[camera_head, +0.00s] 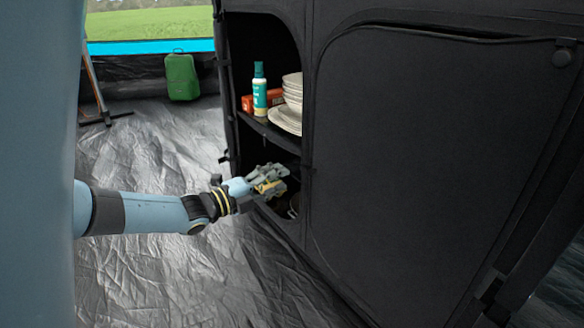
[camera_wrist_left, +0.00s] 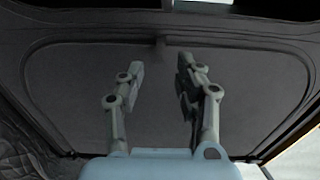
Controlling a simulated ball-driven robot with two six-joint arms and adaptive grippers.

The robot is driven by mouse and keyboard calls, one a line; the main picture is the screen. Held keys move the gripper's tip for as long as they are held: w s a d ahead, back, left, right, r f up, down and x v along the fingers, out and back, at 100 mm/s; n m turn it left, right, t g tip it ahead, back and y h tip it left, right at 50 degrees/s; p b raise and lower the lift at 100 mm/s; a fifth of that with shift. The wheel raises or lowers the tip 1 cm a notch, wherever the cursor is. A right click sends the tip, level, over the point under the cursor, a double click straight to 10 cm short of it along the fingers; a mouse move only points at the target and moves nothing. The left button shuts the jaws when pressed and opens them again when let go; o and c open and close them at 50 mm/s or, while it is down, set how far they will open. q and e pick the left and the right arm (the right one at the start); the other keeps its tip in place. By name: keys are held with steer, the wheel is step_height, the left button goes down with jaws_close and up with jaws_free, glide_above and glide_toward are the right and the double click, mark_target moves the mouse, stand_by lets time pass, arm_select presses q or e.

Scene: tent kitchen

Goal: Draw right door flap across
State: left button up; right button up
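The right door flap (camera_head: 430,170) is a dark fabric panel on the black camp cupboard in the head view. It lies across the right compartment, with a narrow dark gap along its top edge. My right gripper is out of view.
A green case (camera_head: 182,77) stands at the back. The grey floor (camera_head: 150,270) left of the cupboard is clear.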

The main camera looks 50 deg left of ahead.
arm_select(q)
steer(key=s, duration=0.5)
steer(key=shift+s+a, duration=0.25)
steer(key=shift+s, duration=0.15)
